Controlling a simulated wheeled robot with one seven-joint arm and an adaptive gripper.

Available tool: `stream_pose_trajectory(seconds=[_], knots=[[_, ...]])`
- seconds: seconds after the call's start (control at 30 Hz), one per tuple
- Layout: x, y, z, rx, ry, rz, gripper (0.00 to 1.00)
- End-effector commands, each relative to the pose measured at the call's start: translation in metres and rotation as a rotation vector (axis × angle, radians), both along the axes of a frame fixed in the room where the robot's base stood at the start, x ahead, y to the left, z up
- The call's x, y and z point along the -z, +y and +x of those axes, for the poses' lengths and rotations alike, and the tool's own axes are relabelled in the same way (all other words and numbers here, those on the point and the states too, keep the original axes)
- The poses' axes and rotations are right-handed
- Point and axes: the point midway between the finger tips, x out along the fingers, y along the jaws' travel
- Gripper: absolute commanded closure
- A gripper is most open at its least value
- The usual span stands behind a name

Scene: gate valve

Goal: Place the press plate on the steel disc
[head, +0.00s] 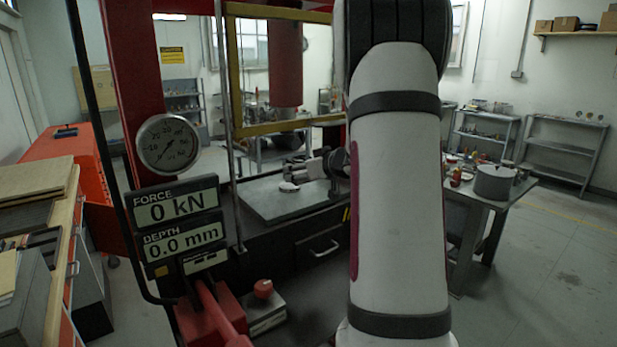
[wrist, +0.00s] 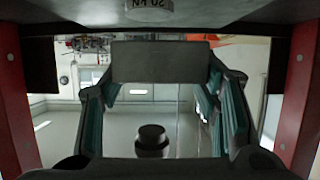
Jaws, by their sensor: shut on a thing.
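A pale, short disc (head: 289,187), likely the steel disc, sits on the press bed. My gripper (head: 312,166) is between the press columns, just above and right of the disc in the head view. In the wrist view my gripper's fingers (wrist: 162,78) are on both sides of a dark grey rectangular plate (wrist: 160,62), the press plate, and are shut on it. The plate appears apart from the disc. My arm hides part of the press.
The red ram (head: 285,52) hangs above the bed (head: 275,205). A yellow frame (head: 236,75) and a thin rod stand at the opening. The displays (head: 178,224) read 0 kN and 0.0 mm. A table with a pot (head: 494,182) stands to the right.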

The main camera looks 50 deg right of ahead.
Motion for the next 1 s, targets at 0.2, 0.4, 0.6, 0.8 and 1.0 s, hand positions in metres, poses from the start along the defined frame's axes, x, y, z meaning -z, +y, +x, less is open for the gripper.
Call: stream_pose_trajectory(seconds=[0.2,0.4,0.6,0.8,1.0], knots=[[0.001,-0.017,0.041,-0.003,-0.006,-0.002,1.00],[0.003,-0.027,0.061,0.000,-0.006,-0.002,1.00],[0.004,-0.031,0.072,-0.001,-0.006,-0.003,1.00],[0.030,-0.032,0.073,0.001,-0.004,0.001,1.00],[0.039,-0.032,0.073,0.000,-0.007,-0.002,1.00]])
